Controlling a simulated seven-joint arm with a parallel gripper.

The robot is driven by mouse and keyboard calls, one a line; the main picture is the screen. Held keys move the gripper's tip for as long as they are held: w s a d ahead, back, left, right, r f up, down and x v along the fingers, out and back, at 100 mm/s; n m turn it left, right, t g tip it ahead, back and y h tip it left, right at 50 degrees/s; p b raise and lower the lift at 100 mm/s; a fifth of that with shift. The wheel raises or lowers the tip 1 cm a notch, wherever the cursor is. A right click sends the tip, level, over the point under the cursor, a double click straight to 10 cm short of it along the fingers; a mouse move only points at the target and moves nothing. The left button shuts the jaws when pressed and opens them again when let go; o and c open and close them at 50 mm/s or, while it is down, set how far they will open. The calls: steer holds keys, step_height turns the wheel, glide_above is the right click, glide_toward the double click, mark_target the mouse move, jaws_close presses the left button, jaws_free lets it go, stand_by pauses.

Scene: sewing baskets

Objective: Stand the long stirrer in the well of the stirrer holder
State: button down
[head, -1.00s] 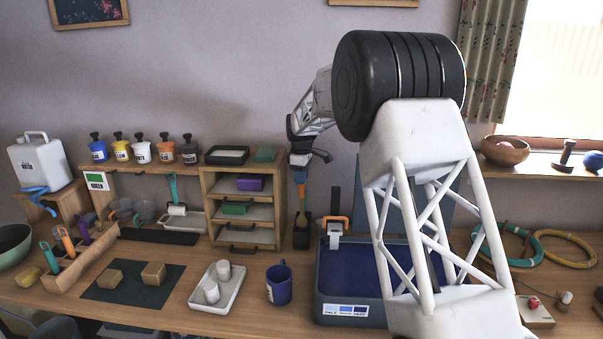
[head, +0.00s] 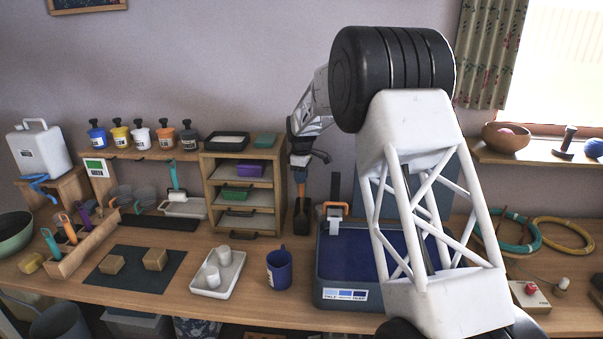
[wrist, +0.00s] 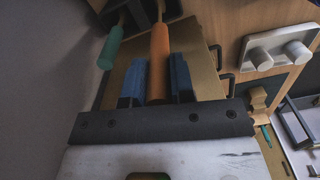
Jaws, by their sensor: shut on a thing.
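My gripper (head: 301,160) points down at the back of the table, right of the drawer rack. Its blue fingers (wrist: 157,82) are shut on the orange handle of the long stirrer (wrist: 159,55), one on each side. In the head view the stirrer (head: 300,176) hangs upright over the dark stirrer holder (head: 301,220), which stands on the table. The shaft runs down to the holder's top; whether its tip is inside a well cannot be told. In the wrist view a green-handled stirrer (wrist: 111,45) stands beside it, its shaft leading to the dark holder (wrist: 145,14).
The drawer rack (head: 243,188) is close on the left. Bare table lies before the holder.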

steer(key=shift+f, duration=0.55)
steer(key=c, duration=0.9)
jaws_free()
steer(key=shift+r, duration=0.1)
steer(key=shift+r, duration=3.8)
